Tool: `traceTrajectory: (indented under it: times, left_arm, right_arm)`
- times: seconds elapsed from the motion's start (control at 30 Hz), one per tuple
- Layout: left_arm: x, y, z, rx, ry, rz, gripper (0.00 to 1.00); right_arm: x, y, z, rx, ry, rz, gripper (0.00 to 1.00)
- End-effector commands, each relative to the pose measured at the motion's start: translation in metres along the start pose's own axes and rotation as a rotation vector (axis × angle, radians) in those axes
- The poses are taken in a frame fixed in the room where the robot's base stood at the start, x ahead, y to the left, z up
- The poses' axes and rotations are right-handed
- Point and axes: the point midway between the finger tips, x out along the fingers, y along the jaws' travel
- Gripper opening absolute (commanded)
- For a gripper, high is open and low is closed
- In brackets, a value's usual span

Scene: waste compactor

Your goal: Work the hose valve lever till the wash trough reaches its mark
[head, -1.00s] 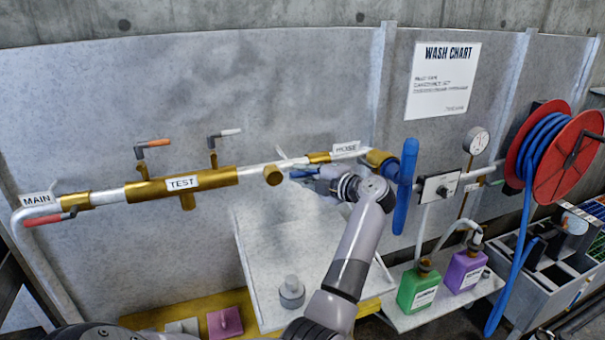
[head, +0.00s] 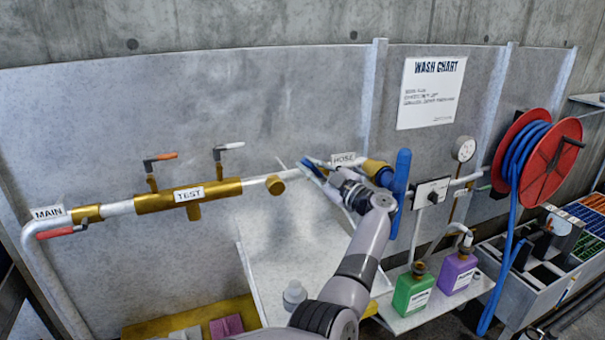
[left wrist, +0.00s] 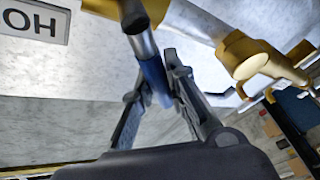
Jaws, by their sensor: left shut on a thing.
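The hose valve lever has a blue grip (left wrist: 154,80) on a grey metal stem in the left wrist view. My left gripper (head: 313,170) is shut on this grip, with one finger on each side. In the head view it sits just below and left of the HOSE sign (head: 343,159), and the gripper hides most of the lever. The pale wash trough (head: 262,270) lies below the pipe, partly behind my left arm. I cannot make out its water level or its mark. My right gripper is not in view.
Green (head: 412,292) and purple (head: 458,273) bottles sit on a low shelf. A red hose reel (head: 557,160) is at right.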

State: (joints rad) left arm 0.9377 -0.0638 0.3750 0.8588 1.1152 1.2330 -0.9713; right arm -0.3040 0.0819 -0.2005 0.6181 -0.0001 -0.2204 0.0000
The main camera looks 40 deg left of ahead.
Motion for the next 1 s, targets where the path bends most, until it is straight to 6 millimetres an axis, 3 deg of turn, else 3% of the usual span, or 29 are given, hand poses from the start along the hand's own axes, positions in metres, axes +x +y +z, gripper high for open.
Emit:
traceTrajectory:
  times: [0.6,1.0]
  left_arm:
    - [-0.010,0.031,0.007,0.502,0.105,0.201,0.00]
    - [-0.014,0.039,0.013,0.661,0.138,0.268,0.00]
  right_arm:
    - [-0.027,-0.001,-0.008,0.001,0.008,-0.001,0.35]
    - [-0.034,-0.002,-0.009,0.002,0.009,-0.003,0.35]
